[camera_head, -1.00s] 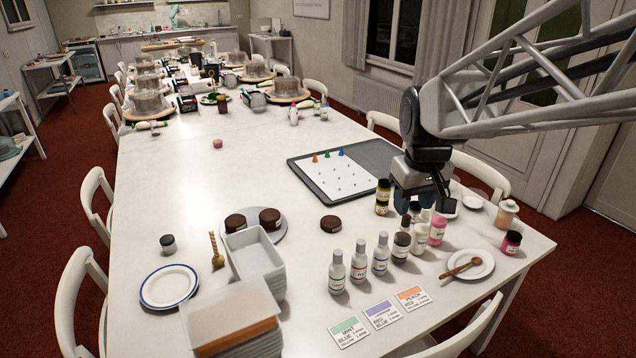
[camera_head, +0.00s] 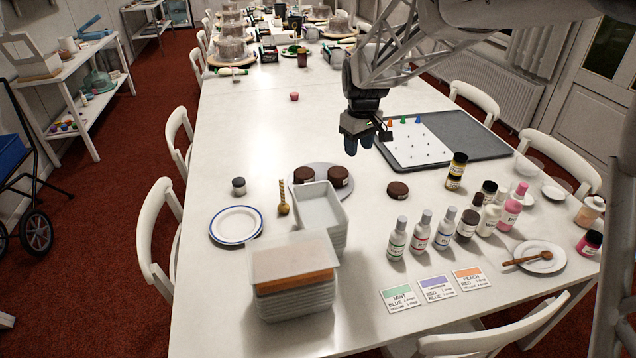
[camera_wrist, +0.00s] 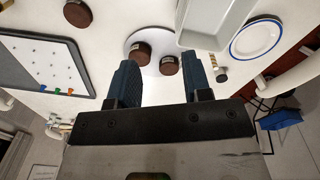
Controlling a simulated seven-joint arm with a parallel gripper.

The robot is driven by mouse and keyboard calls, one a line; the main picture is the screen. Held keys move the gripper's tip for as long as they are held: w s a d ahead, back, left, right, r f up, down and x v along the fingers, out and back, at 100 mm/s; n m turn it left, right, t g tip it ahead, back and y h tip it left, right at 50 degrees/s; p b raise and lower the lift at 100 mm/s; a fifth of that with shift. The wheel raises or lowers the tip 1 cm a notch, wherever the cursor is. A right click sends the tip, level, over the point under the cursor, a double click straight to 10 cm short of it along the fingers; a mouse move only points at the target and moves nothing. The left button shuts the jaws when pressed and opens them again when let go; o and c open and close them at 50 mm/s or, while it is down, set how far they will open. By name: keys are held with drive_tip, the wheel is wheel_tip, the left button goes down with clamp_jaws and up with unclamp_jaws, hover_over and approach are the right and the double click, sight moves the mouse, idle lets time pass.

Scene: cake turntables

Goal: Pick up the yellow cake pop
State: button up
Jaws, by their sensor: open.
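A mustard-yellow piece with a rounded lower end and a stick-like upper part (camera_head: 283,203) stands on the white table, between the blue-rimmed plate and the white tub. It looks like the yellow cake pop, but it is too small to be sure. My gripper (camera_head: 361,147) is open and empty above the table, beyond and to the right of that piece, near the pegged board. In the wrist view, my gripper's two dark blue fingers (camera_wrist: 161,72) are apart, with brown round jars beyond them.
The white tub (camera_head: 321,208) and a stack of tubs (camera_head: 293,300) stand near the yellow piece. The blue-rimmed plate (camera_head: 237,236) and a small jar (camera_head: 238,186) are left. Bottles (camera_head: 443,229) crowd the right. Small coloured balls (camera_head: 66,126) lie on a left shelf.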

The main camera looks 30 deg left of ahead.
drive_tip(key=a+f+n, duration=0.2)
drive_tip(key=a+f, duration=0.4)
drive_tip(key=a, duration=0.7)
drive_tip(key=n, duration=0.3)
hover_over(281, 178)
wheel_tip(281, 178, down, 7)
drive_tip(key=shift+s+a+r, duration=0.1)
drive_tip(key=shift+a, duration=0.05)
drive_tip(key=shift+f, duration=1.35)
drive_tip(key=shift+f, duration=0.1)
drive_tip(key=shift+f, duration=2.45)
drive_tip(key=shift+c, duration=0.3)
